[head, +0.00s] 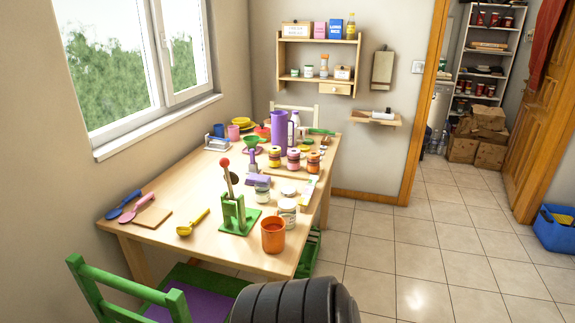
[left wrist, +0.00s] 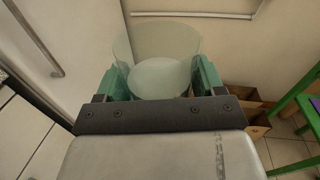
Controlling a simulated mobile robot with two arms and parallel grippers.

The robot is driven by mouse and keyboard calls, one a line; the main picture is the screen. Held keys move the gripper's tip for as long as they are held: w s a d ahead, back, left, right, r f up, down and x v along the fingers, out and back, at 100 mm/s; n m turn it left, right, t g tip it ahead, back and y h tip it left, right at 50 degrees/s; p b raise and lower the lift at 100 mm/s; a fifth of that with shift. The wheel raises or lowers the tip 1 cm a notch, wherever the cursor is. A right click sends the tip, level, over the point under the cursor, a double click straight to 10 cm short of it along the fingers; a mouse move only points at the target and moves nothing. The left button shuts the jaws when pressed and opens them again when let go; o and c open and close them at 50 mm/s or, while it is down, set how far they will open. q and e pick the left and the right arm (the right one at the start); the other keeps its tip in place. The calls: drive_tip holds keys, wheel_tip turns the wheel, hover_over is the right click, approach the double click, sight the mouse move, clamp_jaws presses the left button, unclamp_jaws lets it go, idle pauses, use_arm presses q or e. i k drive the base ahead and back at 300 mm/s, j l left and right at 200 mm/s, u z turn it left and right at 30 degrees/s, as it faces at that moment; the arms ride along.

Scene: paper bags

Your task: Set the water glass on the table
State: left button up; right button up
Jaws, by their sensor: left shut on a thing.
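The water glass (left wrist: 158,42) is clear and shows in the left wrist view. My left gripper (left wrist: 162,80) is shut on it, with a green finger on each side. The glass and my left gripper do not show in the head view. The wooden table (head: 180,186) stands by the window in the head view, with many things on it. My right gripper is in neither view.
An orange mug (head: 273,236), a green stand (head: 237,218) and jars (head: 287,211) crowd the table's near right part. Bare wood shows around the yellow scoop (head: 193,224). A green chair (head: 88,290) stands at the near side. Tiled floor (head: 400,262) lies clear to the right.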

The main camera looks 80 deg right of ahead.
sight(244, 160)
drive_tip(key=l+z, duration=0.85)
drive_tip(key=l, duration=0.3)
drive_tip(key=i+l+z, duration=0.2)
drive_tip(key=l+z, duration=0.25)
drive_tip(key=i+l, duration=0.15)
drive_tip(key=l, duration=0.3)
drive_tip(key=i+l+z, duration=0.15)
drive_tip(key=l, duration=0.25)
drive_tip(key=i+l, duration=0.2)
drive_tip(key=l, duration=0.25)
drive_tip(key=i+l+z, duration=0.15)
drive_tip(key=l, duration=0.25)
drive_tip(key=i+l, duration=0.25)
drive_tip(key=l, duration=0.15)
drive_tip(key=z, duration=0.05)
